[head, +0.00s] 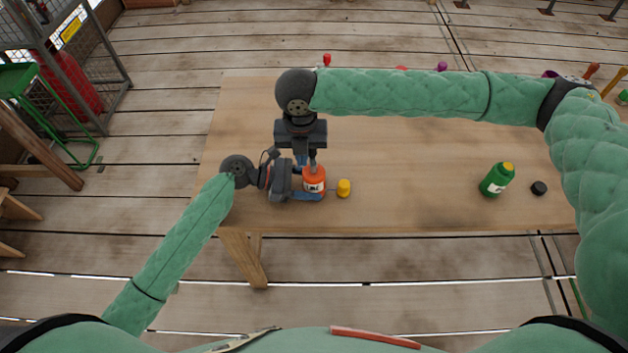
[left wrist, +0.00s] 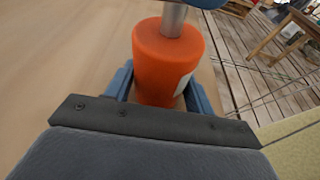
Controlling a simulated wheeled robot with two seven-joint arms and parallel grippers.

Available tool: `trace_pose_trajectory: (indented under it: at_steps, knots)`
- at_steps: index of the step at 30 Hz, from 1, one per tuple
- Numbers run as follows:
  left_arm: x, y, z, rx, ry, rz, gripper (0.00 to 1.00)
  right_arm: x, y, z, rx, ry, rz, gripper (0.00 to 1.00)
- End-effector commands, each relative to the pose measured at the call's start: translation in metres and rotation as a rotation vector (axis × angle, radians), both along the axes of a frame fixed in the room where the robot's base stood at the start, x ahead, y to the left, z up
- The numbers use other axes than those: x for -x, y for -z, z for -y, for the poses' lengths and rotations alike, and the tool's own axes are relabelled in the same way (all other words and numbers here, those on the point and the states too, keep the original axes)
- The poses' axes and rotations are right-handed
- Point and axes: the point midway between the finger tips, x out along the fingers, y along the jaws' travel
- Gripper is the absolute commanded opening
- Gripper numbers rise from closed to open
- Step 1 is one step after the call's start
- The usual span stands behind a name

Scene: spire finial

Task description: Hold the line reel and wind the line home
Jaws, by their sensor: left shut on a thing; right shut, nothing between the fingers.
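The line reel (head: 314,183) is an orange cylinder with a white label, near the front edge of the wooden table. My left gripper (head: 312,186) is shut around its sides. The left wrist view shows the orange reel (left wrist: 165,60) between the blue fingers (left wrist: 160,90). A grey metal post (left wrist: 173,18) rises from the reel's top. My right gripper (head: 312,163) comes down from above and is shut, with nothing between its fingers. It is over the reel's top by the post; I cannot tell whether they touch. The line itself cannot be made out.
A small yellow cylinder (head: 344,188) stands just right of the reel. A green bottle with a yellow cap (head: 496,180) and a black round piece (head: 539,188) are farther right. Small red and purple items show along the back edge, partly behind my right arm. The table (head: 420,205) between is clear.

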Motion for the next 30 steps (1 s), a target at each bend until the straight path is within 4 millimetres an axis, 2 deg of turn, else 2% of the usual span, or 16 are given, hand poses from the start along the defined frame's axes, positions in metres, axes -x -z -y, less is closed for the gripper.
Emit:
trace_pose_trajectory:
  at_steps: [30]
  knots:
    - [0.0002,-0.0003,0.0002,0.000,0.000,0.001,0.41,-0.0090,-0.0002,0.0064,0.000,-0.001,0.001,0.00]
